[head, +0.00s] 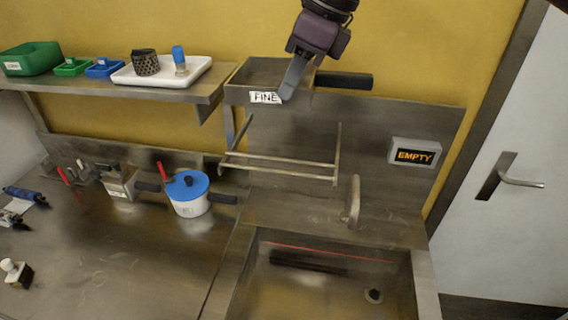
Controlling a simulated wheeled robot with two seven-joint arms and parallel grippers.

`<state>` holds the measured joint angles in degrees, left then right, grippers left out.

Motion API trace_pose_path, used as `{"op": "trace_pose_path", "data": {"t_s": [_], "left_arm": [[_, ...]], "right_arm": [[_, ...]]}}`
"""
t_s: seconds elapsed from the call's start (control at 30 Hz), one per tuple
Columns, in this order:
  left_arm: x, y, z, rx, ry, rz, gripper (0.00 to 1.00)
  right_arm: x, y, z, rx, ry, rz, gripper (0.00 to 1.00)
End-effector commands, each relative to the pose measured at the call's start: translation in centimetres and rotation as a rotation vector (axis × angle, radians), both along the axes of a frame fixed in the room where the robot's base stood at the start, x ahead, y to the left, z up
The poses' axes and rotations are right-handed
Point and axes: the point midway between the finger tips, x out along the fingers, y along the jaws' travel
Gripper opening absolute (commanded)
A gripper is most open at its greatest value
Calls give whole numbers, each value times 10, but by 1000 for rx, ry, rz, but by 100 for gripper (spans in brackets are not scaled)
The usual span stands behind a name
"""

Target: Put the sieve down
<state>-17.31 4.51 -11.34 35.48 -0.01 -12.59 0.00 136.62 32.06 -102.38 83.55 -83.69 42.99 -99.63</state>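The sieve (237,93) is a square metal box with a white label reading FINE and a black handle pointing right. It appears level, in front of the yellow wall, above a wire rack (290,161). No support shows directly under it. My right gripper (291,88) comes down from the top, its near finger lying over the sieve's right side by the handle. It appears shut on the sieve; the far finger is hidden. My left gripper is not in view.
A shelf (172,91) with a white tray and coloured bins stands at left. Below are a blue-lidded pot (190,205), another handled box (120,187) and several tools on the counter. A sink (330,285) with a tap (353,200) is below right, beside an EMPTY sign (415,153).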

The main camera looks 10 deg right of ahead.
Motion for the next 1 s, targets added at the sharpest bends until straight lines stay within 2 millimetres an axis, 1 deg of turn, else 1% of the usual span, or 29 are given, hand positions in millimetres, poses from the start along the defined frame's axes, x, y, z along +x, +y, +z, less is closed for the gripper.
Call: {"op": "trace_pose_path", "data": {"t_s": [0.03, 0.1, 0.17, 0.2, 0.27, 0.3, 0.4, 0.5, 0.57, 0.67, 0.8, 0.9, 1.0], "left_arm": [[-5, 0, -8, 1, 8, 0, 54], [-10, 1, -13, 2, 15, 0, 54], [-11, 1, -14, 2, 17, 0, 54], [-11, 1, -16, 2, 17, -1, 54], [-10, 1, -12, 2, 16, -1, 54], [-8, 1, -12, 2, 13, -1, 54], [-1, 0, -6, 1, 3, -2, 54], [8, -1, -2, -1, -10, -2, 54], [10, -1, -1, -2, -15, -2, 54], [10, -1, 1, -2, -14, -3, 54], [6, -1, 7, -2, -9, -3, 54], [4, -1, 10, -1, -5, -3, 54], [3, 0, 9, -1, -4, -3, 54]], "right_arm": [[0, -1, -20, 2, 8, 1, 0], [0, -1, -40, 3, 7, 0, 0], [0, -1, -55, 2, 8, 0, 0], [0, -1, -66, 2, 8, -1, 0], [0, -2, -79, -1, 7, -2, 0], [-1, -1, -89, -1, 6, -2, 0], [0, -1, -107, -1, 3, -2, 0], [0, -1, -120, -1, 2, -3, 0], [1, -1, -125, -1, 0, -4, 0], [1, -1, -134, -2, 2, -5, 0], [0, -1, -155, -3, 4, -4, 0], [1, -1, -166, -1, 2, -5, 0], [1, -1, -171, -1, 0, -4, 0]]}}
